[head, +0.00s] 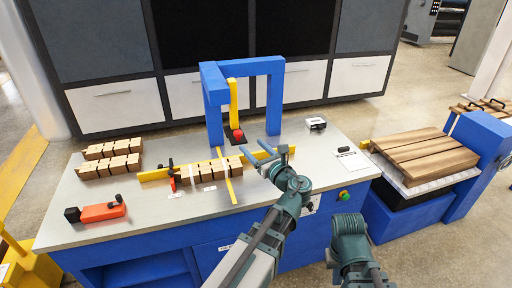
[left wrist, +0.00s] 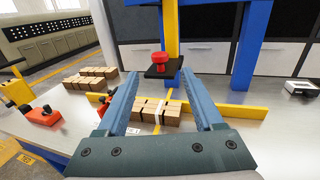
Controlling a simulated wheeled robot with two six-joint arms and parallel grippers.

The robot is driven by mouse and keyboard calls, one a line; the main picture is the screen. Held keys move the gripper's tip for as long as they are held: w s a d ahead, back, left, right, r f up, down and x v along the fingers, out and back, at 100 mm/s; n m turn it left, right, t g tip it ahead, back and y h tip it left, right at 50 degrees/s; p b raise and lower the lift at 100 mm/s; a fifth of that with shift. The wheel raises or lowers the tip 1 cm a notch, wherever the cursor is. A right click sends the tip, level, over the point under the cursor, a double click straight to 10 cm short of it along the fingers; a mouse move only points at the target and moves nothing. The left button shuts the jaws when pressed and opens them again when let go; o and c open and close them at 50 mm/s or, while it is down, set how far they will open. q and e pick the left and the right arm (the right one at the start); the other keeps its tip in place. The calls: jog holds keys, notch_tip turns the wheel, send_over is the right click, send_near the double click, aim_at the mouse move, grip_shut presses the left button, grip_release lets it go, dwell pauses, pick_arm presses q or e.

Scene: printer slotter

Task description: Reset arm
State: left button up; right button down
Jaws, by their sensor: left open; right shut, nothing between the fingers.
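My left gripper (head: 256,152) is open and empty above the work table (head: 150,215), near the blue gantry frame (head: 212,85). In the left wrist view its two fingers (left wrist: 160,78) are spread apart. A row of slotted wooden blocks (head: 208,173) lies below and beyond them on the table, along a yellow fence (head: 154,175); the blocks also show between the fingers in the left wrist view (left wrist: 155,112). A red knob (head: 238,135) on a black base stands under the gantry. Part of my right arm shows at the lower right of the head view, but its gripper is not visible.
More slotted blocks (head: 110,165) sit at the table's left. An orange and black tool (head: 97,212) lies front left. A small white device (head: 316,124) stands back right. Wooden boards (head: 425,155) rest on the blue stand at right.

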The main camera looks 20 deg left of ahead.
dwell(0.3)
pick_arm(q)
jog(key=s+d+f+n+g+h+p, duration=0.1)
jog(key=s+d+f+n+g+h, duration=0.25)
jog(key=f+n, duration=0.25)
jog(key=s+d+f+n+g+h+p, duration=0.2)
jog(key=s+d+f+n, duration=0.1)
jog(key=s+f+n, duration=0.25)
jog(key=s+d+f+n+g+h+p, duration=0.1)
jog(key=s+d+f+n+g+h, duration=0.1)
jog(key=s+d+n+h, duration=0.2)
jog(key=s+d+f+n+g+h, duration=0.3)
jog(key=s+d+n, duration=0.3)
jog(key=d, duration=0.4)
jog(key=shift+s+d+f+h+p, duration=0.35)
jog(key=shift+s, duration=0.5)
jog(key=shift+g, duration=0.25)
